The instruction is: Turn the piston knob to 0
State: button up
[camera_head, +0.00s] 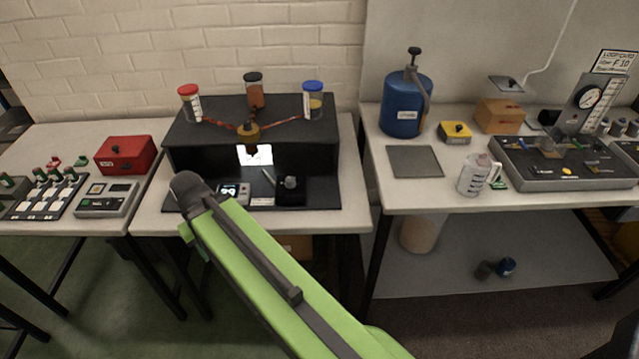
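No knob's label is readable here, so I cannot tell which one is the piston knob. A blue cylinder (405,108) has a black knob (414,51) on top. My green arm rises from the bottom to a dark joint left of centre. My gripper is not visible.
Jars with red (189,101), black (254,89) and blue (313,99) lids stand on the black apparatus. A measuring jug (476,175) stands near the right bench's front edge. A red box (126,154) is on the left bench.

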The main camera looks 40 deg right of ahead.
aim_at(290, 182)
jog(key=z, duration=0.25)
jog(key=k, duration=0.35)
jog(key=z, duration=0.6)
